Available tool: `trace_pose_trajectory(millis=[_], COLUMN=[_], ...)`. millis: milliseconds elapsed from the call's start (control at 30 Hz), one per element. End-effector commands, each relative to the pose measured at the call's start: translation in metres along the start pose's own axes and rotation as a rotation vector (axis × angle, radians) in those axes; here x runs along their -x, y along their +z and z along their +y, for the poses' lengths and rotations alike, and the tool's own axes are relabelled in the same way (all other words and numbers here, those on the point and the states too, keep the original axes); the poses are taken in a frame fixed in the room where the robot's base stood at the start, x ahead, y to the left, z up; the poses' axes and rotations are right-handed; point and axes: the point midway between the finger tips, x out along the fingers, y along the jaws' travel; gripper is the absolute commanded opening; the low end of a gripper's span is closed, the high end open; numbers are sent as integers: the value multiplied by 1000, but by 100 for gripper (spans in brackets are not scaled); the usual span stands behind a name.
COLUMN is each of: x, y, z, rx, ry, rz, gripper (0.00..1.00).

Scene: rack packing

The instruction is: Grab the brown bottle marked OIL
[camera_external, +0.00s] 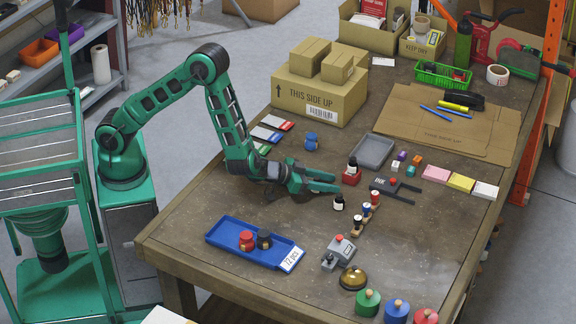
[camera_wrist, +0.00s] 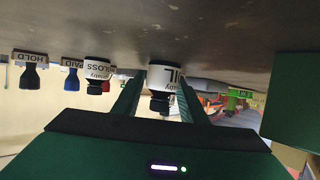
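The bottle marked OIL (camera_wrist: 165,78) has a white label and a dark cap. It shows upside down in the wrist view, lined up between the two fingers of my gripper (camera_wrist: 163,95). The fingers are open, and I see no contact with the bottle. In the external view my gripper (camera_external: 338,182) is low over the table, its fingers pointing right.
A bottle marked GLOSS (camera_wrist: 98,70) stands to the left in the wrist view, with stamps beyond, one marked HOLD (camera_wrist: 29,72). A grey tray (camera_external: 388,143), a blue tray (camera_external: 222,238) and a large carton (camera_external: 290,98) surround the work area.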

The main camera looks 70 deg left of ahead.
Motion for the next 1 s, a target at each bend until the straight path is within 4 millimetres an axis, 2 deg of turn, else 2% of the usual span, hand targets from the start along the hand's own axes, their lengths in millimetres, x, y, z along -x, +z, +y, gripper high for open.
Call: trace_pose_trajectory(millis=[67,200,233,767,1000], x=[0,0,0,2,10], y=[0,0,0,2,-21], z=[0,0,0,0,0], rx=[0,0,0,0,1], ry=[0,0,0,-1,0], rz=[0,0,0,-8,-2], gripper=[39,5,0,0,0])
